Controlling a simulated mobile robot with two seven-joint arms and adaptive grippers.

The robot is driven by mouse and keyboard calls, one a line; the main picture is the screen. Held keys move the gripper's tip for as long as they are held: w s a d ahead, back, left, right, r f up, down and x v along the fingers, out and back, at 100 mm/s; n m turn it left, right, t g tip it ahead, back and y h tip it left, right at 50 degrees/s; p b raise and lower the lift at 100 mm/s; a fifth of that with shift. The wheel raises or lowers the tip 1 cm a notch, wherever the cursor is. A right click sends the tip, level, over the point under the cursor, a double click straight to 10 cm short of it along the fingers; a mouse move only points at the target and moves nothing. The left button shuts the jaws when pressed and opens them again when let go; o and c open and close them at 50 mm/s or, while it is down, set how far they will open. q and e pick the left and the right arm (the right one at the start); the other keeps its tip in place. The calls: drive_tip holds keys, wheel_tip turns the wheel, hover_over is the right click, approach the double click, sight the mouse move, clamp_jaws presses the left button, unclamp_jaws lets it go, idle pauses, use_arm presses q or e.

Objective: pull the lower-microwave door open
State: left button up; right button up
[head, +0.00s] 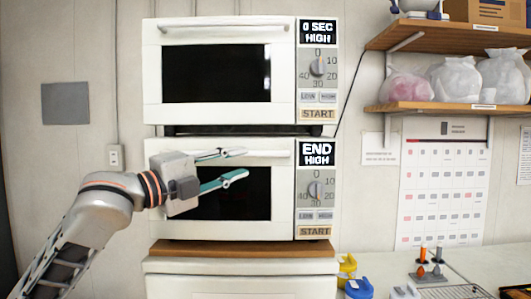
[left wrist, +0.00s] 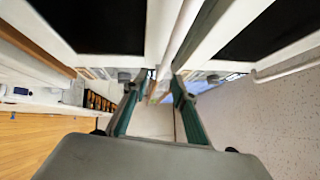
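The lower microwave (head: 220,230) is white with a dark door window, and its display reads END HIGH. Its door looks shut. A white horizontal handle (head: 272,154) runs along the top of the door. My left gripper (head: 242,162) is in front of the door at handle height, with its two green-grey fingers apart. In the left wrist view the handle (left wrist: 178,45) runs down between the fingertips of the gripper (left wrist: 160,80). I cannot tell whether a finger touches it. The gripper hides part of the handle and the window. My right gripper is not in view.
The upper microwave (head: 282,88) sits just above, with its own handle and a 0 SEC display. A wooden board (head: 240,248) lies under the lower one. Wooden shelves (head: 440,108) with bags are at right. Yellow and blue items (head: 358,288) stand at lower right.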

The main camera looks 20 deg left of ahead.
sight(257, 155)
use_arm(q)
drive_tip(key=shift+w+d+r, duration=0.2)
drive_tip(key=shift+w+r, duration=0.05)
drive_tip(key=shift+r, duration=0.15)
drive_tip(key=shift+p+x, duration=0.85)
drive_tip(key=shift+x, duration=2.6)
drive_tip(key=shift+f, duration=0.1)
clamp_jaws()
